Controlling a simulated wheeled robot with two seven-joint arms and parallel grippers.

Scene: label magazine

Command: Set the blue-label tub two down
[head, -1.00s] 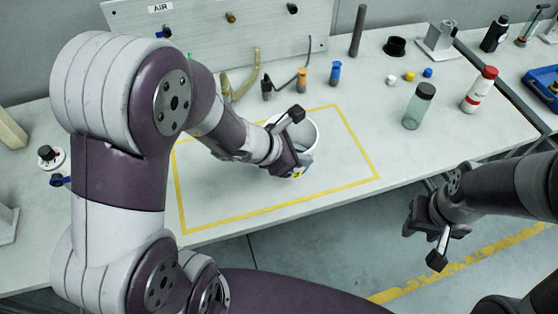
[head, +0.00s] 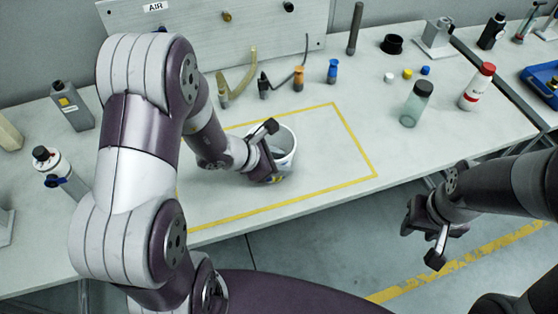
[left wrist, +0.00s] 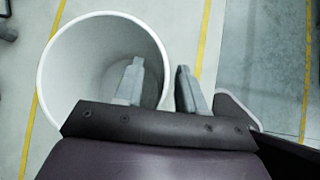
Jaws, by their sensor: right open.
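A white open-topped tub (head: 287,140) is at the bench, inside the yellow outline. In the left wrist view its round rim (left wrist: 48,75) and empty inside show. My left gripper (head: 272,172) is at the tub's near side. In the left wrist view my left gripper's fingers (left wrist: 161,85) straddle the tub's wall, one inside and one outside, with a gap between them. The arm hides part of the tub, and I cannot read its label. My right gripper (head: 430,235) is open and empty, off the bench's front edge.
The yellow outline (head: 350,135) has free bench to the tub's right. A green-grey bottle (head: 416,105) and a red-capped bottle (head: 478,88) stand right. A grey bottle (head: 72,107) and a white bottle (head: 60,175) stand left. A back panel (head: 190,40) carries an AIR sign.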

